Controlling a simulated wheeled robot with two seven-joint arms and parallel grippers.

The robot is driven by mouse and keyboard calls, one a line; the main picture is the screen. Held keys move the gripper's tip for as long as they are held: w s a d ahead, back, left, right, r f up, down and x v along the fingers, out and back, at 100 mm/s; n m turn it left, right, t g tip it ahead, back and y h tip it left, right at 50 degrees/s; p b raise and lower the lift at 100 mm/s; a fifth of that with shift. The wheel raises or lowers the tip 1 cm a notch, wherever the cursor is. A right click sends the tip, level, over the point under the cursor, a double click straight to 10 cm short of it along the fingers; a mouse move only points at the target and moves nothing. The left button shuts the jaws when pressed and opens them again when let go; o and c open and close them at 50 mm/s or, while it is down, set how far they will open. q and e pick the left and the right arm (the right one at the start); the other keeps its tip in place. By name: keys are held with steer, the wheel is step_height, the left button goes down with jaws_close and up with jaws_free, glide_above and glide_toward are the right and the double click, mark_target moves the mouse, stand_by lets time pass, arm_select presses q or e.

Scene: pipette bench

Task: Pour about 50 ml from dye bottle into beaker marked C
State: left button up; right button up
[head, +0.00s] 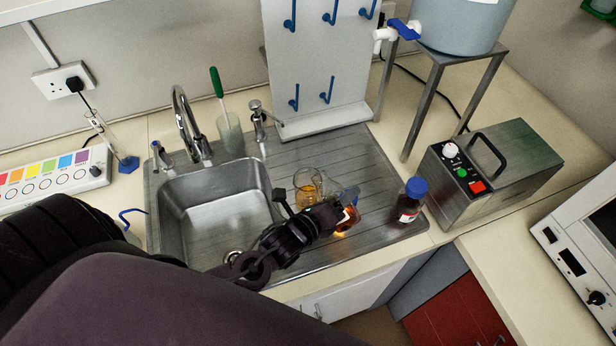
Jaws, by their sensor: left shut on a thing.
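My left gripper (343,214) is over the drainboard, shut on a small orange vessel (348,222). The gripper hides much of it; I cannot tell if it is the dye bottle or how far it tilts. A glass beaker (307,188) with amber liquid stands just behind and left of the gripper. Another clear glass (341,191) shows close behind the held vessel, partly hidden. A dark red-brown bottle (410,202) with a blue cap and white label stands upright to the right. I cannot read a letter C on any glass. My right gripper is out of view.
The steel sink (218,205) with its tap (185,115) lies left of the drainboard (388,165). A pegboard rack (322,75) stands behind. A metal box with a handle (500,170) and a stand with a tank (465,25) are at right. The drainboard's back right is clear.

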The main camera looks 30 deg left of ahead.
mark_target(341, 188)
arm_select(q)
steer(key=shift+w+a+r+m, duration=0.1)
steer(key=shift+r+m, duration=0.2)
steer(key=shift+r, duration=0.05)
steer(key=r+p, duration=0.2)
steer(key=p, duration=0.1)
steer(key=shift+w+a+r+m+y, duration=0.1)
steer(key=shift+a+r+m+y, duration=0.1)
steer(key=shift+r+m+y, duration=0.15)
steer(key=shift+a+r+m+t+p, duration=0.1)
steer(key=shift+r+m+t+p, duration=0.05)
steer(key=shift+m+t+p, duration=0.25)
steer(key=shift+m, duration=0.55)
steer(key=f+m+b, duration=0.1)
steer(key=f, duration=0.1)
steer(key=f+m+t+b, duration=0.1)
steer(key=f+m, duration=0.1)
steer(key=d+f+m+b, duration=0.1)
steer(key=f, duration=0.1)
steer(key=shift+s+d+f+m+y, duration=0.1)
steer(key=shift+s+f+m+y, duration=0.1)
steer(key=shift+f+m+y, duration=0.15)
steer(key=shift+r+m+t, duration=0.2)
steer(key=shift+m+t, duration=0.1)
steer(key=shift+m, duration=0.05)
steer(key=shift+s+d+f+m, duration=0.1)
steer(key=shift+d+m, duration=0.1)
steer(key=shift+m, duration=0.5)
